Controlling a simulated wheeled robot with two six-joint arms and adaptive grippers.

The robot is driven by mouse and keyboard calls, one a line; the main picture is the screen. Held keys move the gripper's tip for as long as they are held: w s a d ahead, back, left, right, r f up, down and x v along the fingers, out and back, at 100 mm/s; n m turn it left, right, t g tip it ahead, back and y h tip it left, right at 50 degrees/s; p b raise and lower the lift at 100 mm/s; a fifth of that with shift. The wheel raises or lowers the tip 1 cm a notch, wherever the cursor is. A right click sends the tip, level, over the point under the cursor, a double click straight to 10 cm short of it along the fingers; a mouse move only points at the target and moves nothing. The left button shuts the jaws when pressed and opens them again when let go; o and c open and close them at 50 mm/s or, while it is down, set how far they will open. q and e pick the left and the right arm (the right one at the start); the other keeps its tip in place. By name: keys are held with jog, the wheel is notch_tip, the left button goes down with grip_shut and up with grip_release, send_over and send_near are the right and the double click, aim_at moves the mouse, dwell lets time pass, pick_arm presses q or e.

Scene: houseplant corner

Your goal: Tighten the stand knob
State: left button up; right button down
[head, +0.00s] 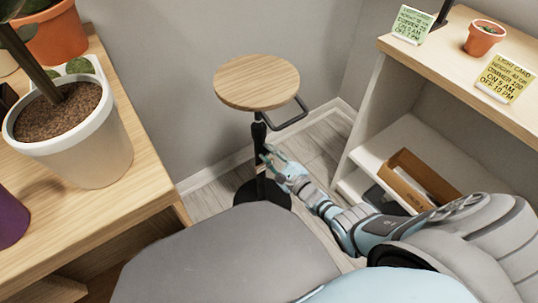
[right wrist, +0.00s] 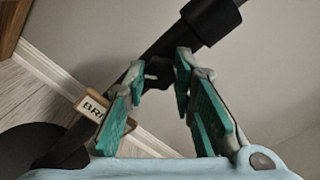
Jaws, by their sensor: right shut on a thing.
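The stand has a round wooden top (head: 256,83), a black post (head: 259,132) and a dark round base (head: 246,193). A black loop handle (head: 297,117) sticks out below the top. My right gripper (head: 267,154) reaches the post about midway down. In the right wrist view, its teal-padded fingers (right wrist: 160,68) close in at the slanting dark post, with a thick collar (right wrist: 210,20) above. My left gripper is not in view.
A small tag lettered "BRA" (right wrist: 92,106) shows beside the post. A wooden table with a white plant pot (head: 90,150) stands at left. A shelf (head: 470,60) at right holds light cards, a small pot (head: 484,38) and, lower down, a cardboard box (head: 420,175).

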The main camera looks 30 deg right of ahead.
jog(key=shift+f+m, duration=0.1)
jog(key=shift+m, duration=0.4)
jog(key=c, duration=1.3)
grip_release()
jog(key=shift+c, duration=0.2)
jog(key=s+d, duration=0.2)
jog(key=s, duration=0.9)
jog(key=shift+s+d+r, duration=0.15)
jog(key=shift+s+r, duration=0.1)
jog(key=shift+s, duration=0.15)
